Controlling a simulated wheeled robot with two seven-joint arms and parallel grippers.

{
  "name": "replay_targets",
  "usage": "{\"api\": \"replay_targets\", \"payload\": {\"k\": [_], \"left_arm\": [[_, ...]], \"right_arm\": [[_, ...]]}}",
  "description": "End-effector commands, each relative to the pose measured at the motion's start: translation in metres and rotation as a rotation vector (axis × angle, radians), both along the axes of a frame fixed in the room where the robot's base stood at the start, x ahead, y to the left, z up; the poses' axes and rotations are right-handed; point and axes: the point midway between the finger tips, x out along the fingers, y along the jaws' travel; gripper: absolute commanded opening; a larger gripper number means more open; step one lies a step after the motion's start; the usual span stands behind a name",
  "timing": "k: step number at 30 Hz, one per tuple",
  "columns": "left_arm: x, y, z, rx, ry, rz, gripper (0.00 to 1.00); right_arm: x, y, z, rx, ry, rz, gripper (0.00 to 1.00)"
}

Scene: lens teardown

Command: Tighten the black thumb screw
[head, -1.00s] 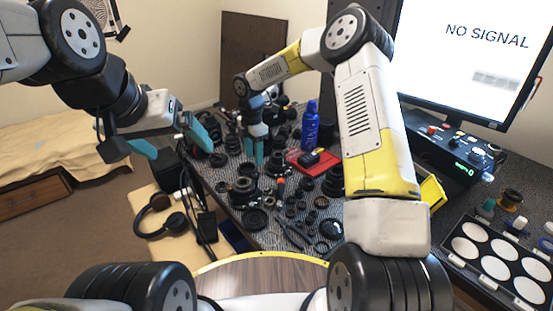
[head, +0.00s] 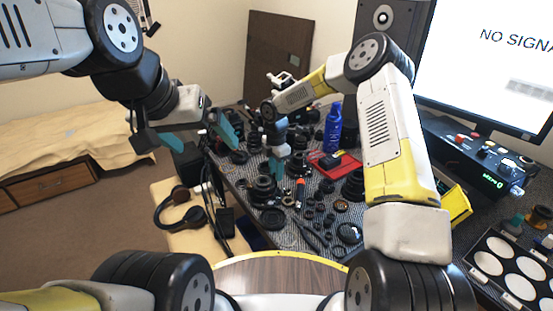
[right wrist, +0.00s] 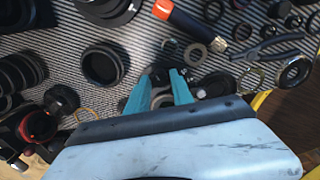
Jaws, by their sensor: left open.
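My left gripper (head: 203,138) is open and empty, in the air left of the cluttered table in the head view. I cannot single out the black thumb screw with certainty.
Black lens rings and barrels crowd the striped mat (right wrist: 140,35) around the right gripper. An orange-handled screwdriver (right wrist: 190,20) lies close by. A blue bottle (head: 333,127) and a red tray (head: 340,167) stand right of the gripper. Headphones (head: 182,208) lie at the left.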

Motion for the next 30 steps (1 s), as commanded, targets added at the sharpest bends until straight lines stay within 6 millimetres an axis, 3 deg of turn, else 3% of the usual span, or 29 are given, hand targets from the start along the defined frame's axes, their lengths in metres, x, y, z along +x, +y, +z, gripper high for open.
{"api": "replay_targets", "payload": {"k": [1, 3, 4, 17, 30], "left_arm": [[0.0, 0.0, 0.0, 0.0, 0.0, 0.0, 0.92], [0.0, 0.0, 0.0, 0.0, 0.0, 0.0, 0.92], [0.0, 0.0, 0.0, 0.0, 0.0, 0.0, 0.92], [0.0, 0.0, 0.0, 0.0, 0.0, 0.0, 0.92], [0.0, 0.0, 0.0, 0.0, 0.0, 0.0, 0.92]], "right_arm": [[0.0, 0.0, 0.0002, 0.0, 0.0, 0.0, 0.16], [0.0001, 0.0001, 0.0002, 0.0, 0.0, 0.0, 0.02], [0.0001, 0.0, 0.0003, 0.0, 0.0, 0.0, 0.0], [0.0005, 0.0005, 0.001, -0.001, -0.003, -0.06, 0.0], [0.0006, 0.0007, 0.0014, -0.001, -0.003, -0.378, 0.0]]}}
